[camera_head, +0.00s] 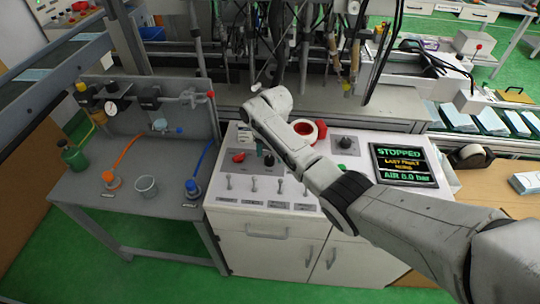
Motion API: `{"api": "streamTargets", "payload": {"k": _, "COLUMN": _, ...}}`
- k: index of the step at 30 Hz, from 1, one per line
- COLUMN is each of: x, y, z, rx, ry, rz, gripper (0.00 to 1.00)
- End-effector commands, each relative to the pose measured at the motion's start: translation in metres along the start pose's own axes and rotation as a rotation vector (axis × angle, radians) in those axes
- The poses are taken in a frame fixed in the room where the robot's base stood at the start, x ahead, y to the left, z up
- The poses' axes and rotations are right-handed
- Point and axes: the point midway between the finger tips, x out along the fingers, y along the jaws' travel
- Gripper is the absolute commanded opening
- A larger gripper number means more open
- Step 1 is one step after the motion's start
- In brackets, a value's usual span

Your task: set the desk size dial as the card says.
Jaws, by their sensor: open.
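The white desk (222,192) with sloped controls stands in the middle. A black knob on a dark plate (346,142) sits at its back right, and a smaller black knob (268,160) sits left of my arm. I cannot tell which is the size dial; no pointer or marks are readable. A small pale card-like patch (243,132) shows at the desk's back left, its writing unreadable. My arm crosses the desk from the lower right. My gripper (262,104) is at its far end, above the desk's back edge, open, its fingers hard to make out. Nothing is seen held.
The screen (403,165) reads STOPPED and AIR 6.0 bar.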

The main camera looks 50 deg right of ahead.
Motion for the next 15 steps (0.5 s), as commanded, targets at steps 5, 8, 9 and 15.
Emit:
{"api": "streamTargets", "payload": {"k": 5, "x": 0.013, "y": 0.000, "z": 0.000, "rx": 0.000, "ry": 0.000, "rz": 0.000, "gripper": 0.64}}
{"api": "streamTargets", "payload": {"k": 8, "x": 0.016, "y": 0.000, "z": 0.000, "rx": 0.000, "ry": -0.001, "rz": 0.001, "gripper": 0.64}}
{"api": "streamTargets", "payload": {"k": 9, "x": 0.016, "y": 0.000, "z": 0.000, "rx": 0.000, "ry": -0.001, "rz": 0.001, "gripper": 0.64}}
{"api": "streamTargets", "payload": {"k": 15, "x": 0.016, "y": 0.000, "z": 0.000, "rx": 0.000, "ry": -0.001, "rz": 0.001, "gripper": 0.62}}
